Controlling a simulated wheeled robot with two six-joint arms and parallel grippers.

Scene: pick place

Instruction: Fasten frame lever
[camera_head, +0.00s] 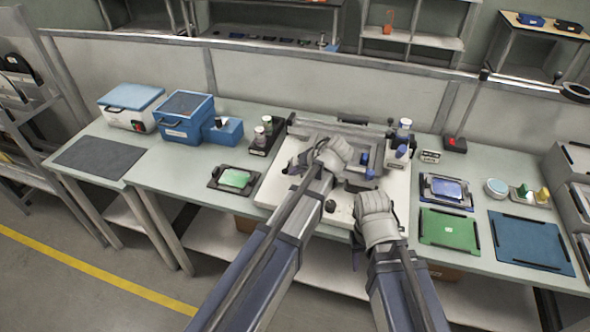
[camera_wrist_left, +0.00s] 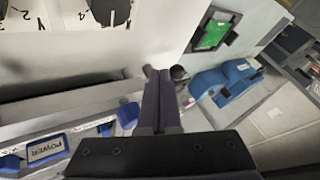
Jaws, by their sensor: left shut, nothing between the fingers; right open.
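A white fixture (camera_head: 281,183) with a grey metal frame (camera_head: 352,128) stands at the middle of the bench. My left gripper (camera_head: 325,150) is over the frame's left part; its hand hides what lies under it. In the left wrist view its dark fingers (camera_wrist_left: 162,74) are together with nothing between them. Their tips overlap a small dark rounded knob (camera_wrist_left: 178,73), possibly the frame lever; I cannot tell whether they touch it. My right gripper (camera_head: 375,200) is open at the fixture's front right; its fingers are hard to make out.
A green card in a dark holder (camera_head: 234,178) and a blue box (camera_head: 185,117) lie left of the fixture. A blue card tray (camera_head: 446,190), a green mat (camera_head: 449,230) and a blue mat (camera_head: 530,242) lie to the right. A blue POWER block (camera_wrist_left: 46,148) shows in the left wrist view.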

